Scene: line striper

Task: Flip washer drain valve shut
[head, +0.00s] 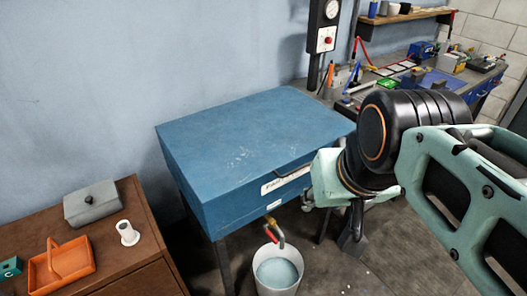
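The blue parts washer (250,150) stands on legs in the middle of the head view, its lid down. Its drain valve (274,233) hangs below the front, with a brass-coloured body and a red handle. I cannot tell the handle's exact angle. A white bucket (278,272) with pale blue liquid stands under the valve. My gripper (351,243) points down to the right of the valve and bucket, apart from both. Its fingers are dark and partly hidden by my arm, so their opening does not show.
A brown cabinet (95,235) at lower left holds an orange carrier (62,262), a grey lidded box (92,203) and a white flanged part (127,233). A cluttered workbench (400,80) stands at the back right.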

